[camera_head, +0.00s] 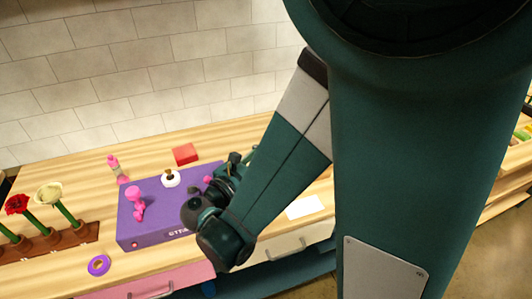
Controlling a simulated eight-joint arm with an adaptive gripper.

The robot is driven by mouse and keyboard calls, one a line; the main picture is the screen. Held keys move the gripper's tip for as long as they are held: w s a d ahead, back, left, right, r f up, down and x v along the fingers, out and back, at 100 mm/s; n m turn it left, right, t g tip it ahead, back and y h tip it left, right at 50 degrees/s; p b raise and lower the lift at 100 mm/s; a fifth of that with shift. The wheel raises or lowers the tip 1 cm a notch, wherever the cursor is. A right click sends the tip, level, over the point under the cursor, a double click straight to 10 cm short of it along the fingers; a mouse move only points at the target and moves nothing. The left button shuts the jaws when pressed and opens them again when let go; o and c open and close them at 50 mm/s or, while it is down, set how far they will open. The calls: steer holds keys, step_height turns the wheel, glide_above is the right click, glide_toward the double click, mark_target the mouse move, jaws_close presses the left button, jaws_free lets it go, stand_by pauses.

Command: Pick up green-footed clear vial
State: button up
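I cannot make out a green-footed clear vial in the head view; my arm covers part of the bench. A small vial-like bottle (114,167) with a pink top and a pink foot stands at the back left, behind the purple box (150,232). My gripper (232,162) is over the right part of the purple box, mostly hidden by my own arm links. Its fingers are too small and covered to show whether they are open or hold anything. A small pink piece (207,180) shows just left of it.
On the purple box are a pink knobbed object (138,203) and a white round item (171,180) with a brown top. A red block (185,154) lies behind. Left are a brown rack (78,237) with red and cream flowers and a purple ring (98,265). A white card (305,207) lies right.

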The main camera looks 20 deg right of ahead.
stand_by(0.6)
jaws_close()
